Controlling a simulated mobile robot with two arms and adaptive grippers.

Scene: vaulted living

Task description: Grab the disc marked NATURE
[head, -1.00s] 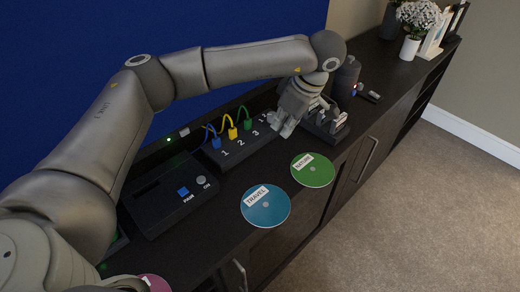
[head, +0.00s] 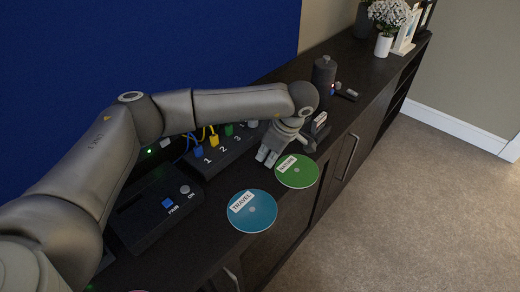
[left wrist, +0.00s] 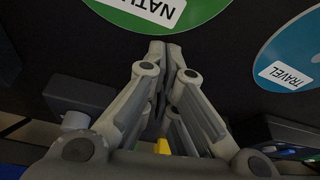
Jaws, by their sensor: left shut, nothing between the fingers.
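The green disc (head: 299,173) with a white NATURE label lies flat on the dark cabinet top near its front edge. It also shows at the top of the left wrist view (left wrist: 196,10), partly cut off by the frame. My left gripper (head: 265,160) is just left of the disc, its fingers pointing down. In the left wrist view the fingertips (left wrist: 165,48) are together and empty, apart from the disc in the picture, just below its edge. My right gripper is not in view.
A blue TRAVEL disc (head: 263,219) lies to the left of the green one. Behind are a numbered cable box (head: 215,165) and a black box with a PAIR button (head: 150,222). A dark cylinder (head: 324,75) and a white flower vase (head: 384,45) stand farther right.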

